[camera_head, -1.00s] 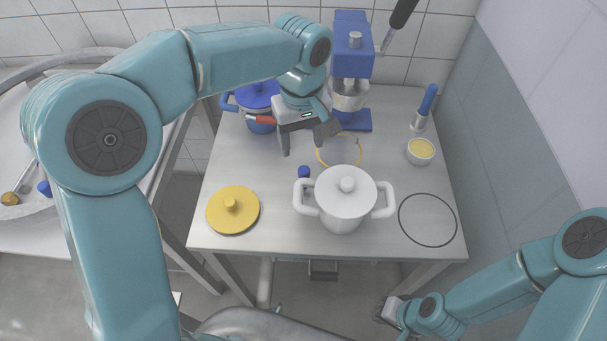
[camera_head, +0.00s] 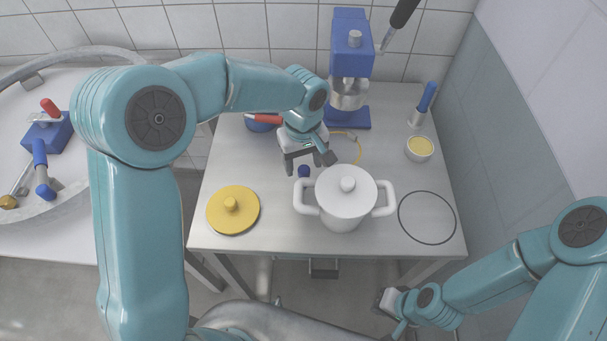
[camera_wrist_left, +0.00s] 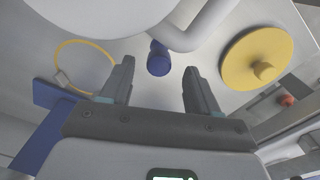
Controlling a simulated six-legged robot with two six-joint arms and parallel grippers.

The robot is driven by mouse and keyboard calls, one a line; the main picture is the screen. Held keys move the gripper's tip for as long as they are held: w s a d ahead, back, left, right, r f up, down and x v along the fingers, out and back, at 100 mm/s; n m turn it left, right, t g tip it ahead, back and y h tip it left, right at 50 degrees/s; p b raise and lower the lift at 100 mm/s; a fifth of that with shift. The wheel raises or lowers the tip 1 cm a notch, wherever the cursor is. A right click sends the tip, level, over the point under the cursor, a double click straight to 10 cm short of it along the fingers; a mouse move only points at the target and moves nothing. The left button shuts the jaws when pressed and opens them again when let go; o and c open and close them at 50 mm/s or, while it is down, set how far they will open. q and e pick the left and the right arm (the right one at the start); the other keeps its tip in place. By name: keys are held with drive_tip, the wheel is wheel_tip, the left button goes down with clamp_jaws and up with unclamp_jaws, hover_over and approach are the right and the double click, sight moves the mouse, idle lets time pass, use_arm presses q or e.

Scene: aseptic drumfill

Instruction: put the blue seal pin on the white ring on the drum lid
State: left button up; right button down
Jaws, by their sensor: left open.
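The blue seal pin (camera_head: 303,171) stands on the steel table just left of the white pot. It also shows in the left wrist view (camera_wrist_left: 158,60), close beside the pot's handle. My left gripper (camera_head: 309,165) is open above and behind the pin. In the left wrist view the pin appears between the open fingertips (camera_wrist_left: 158,72), and nothing is held. My right gripper (camera_head: 388,301) is low in front of the table, and its finger opening cannot be made out.
The white lidded pot (camera_head: 345,208) stands close to the pin. A yellow lid (camera_head: 233,210) lies at left, and a black ring outline (camera_head: 427,218) is at right. A blue mixer (camera_head: 352,50), a yellow-filled bowl (camera_head: 420,148) and a yellow ring (camera_head: 358,150) are farther back.

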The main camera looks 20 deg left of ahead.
sight(304, 169)
use_arm(q)
wheel_tip(304, 169, down, 5)
drive_tip(key=shift+s+d+f+p, duration=0.1)
drive_tip(key=shift+p, duration=0.25)
drive_tip(key=c, duration=1.1)
clamp_jaws()
wheel_tip(304, 169, up, 19)
drive_tip(key=s+a+f+m, duration=0.1)
drive_tip(key=a+f+m, duration=0.1)
drive_tip(key=f+m, duration=0.2)
drive_tip(key=s+a+f+m, duration=0.1)
drive_tip(key=a+f+m, duration=0.2)
drive_tip(key=f, duration=0.5)
drive_tip(key=shift+s+f+m, duration=0.15)
drive_tip(key=shift+f+m, duration=0.15)
drive_tip(key=shift+m, duration=0.1)
